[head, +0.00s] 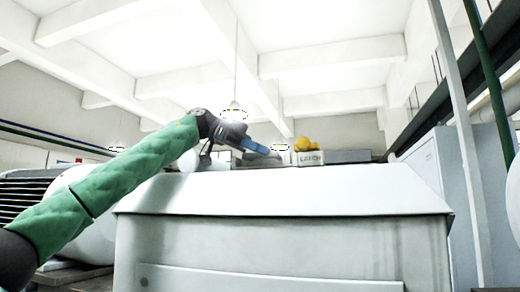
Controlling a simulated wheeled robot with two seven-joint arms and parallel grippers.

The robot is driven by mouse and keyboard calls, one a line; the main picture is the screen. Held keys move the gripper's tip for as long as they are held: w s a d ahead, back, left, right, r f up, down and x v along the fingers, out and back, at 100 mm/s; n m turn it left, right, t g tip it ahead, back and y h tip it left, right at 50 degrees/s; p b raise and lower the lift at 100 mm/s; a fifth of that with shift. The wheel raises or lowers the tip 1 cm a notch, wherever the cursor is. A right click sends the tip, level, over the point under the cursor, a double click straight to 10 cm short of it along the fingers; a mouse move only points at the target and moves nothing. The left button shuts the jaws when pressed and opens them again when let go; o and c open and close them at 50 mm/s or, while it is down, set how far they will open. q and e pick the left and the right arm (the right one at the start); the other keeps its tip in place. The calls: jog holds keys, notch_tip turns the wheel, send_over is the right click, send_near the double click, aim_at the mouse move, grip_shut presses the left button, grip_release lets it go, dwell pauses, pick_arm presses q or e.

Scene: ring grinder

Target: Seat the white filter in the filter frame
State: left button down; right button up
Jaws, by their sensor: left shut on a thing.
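My left gripper (255,147) is at the end of my green-sleeved arm, above the top of a large white machine housing (285,190). Its blue-tinted fingers point right and slightly down. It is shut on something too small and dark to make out. A grey shape (262,159) shows just below the fingers; I cannot tell whether they touch. A whitish rounded thing (189,161) shows under my wrist at the housing's top edge; I cannot tell whether it is the white filter. I cannot make out the filter frame. My right gripper is not in view.
A light box with dark lettering (311,158) stands on the housing with yellow things (305,144) on it. A grey box (349,157) is beside it. A grey cabinet (420,190) and a pale post (462,150) stand at the right. The air above the housing's right part is clear.

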pick_arm(q)
jog(key=shift+f, duration=0.25)
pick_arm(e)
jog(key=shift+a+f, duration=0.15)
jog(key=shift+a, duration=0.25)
pick_arm(q)
jog(key=c, duration=1.3)
grip_release()
jog(key=shift+c, duration=0.2)
jog(key=shift+o, duration=0.4)
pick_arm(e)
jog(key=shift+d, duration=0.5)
